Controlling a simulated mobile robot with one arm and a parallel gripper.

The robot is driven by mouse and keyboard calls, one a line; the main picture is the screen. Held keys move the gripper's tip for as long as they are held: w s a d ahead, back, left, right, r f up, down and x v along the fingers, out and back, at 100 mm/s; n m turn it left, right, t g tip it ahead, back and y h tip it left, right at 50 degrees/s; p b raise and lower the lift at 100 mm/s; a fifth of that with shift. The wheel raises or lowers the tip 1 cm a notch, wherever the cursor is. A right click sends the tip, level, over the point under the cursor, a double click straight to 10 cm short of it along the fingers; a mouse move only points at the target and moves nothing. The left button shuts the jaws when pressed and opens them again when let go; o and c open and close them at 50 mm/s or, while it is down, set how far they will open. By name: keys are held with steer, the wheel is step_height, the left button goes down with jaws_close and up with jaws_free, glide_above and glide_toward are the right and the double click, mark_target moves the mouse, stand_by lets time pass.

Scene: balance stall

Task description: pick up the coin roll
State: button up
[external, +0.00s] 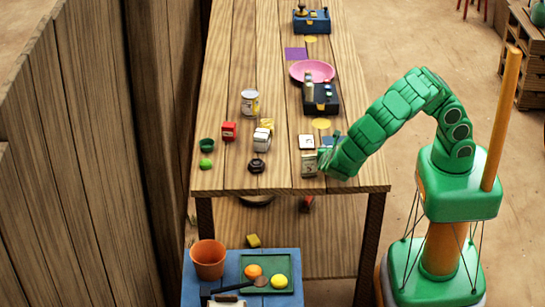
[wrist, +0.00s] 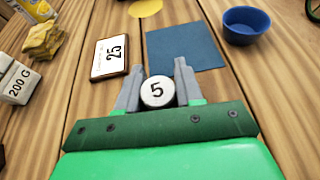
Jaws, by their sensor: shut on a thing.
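My gripper (wrist: 159,74) is shut on the coin roll (wrist: 157,92), a short cylinder with a pale round end marked 5. The roll sits between the two grey fingers, with its numbered end facing the wrist camera. Its far side and lower part are hidden. In the external view my gripper (external: 320,160) is low over the near right part of the wooden table (external: 226,178). The roll cannot be made out clearly there, and I cannot tell whether it touches the tabletop.
A card marked 25 (wrist: 110,57) lies left of the fingers, and a blue mat (wrist: 184,47) lies beyond. A blue bowl (wrist: 247,25) is at upper right. A 200 G weight (wrist: 17,82) and a yellow crumpled thing (wrist: 42,39) are at left. A black scale (external: 321,98) stands farther back.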

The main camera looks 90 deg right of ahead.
jaws_close()
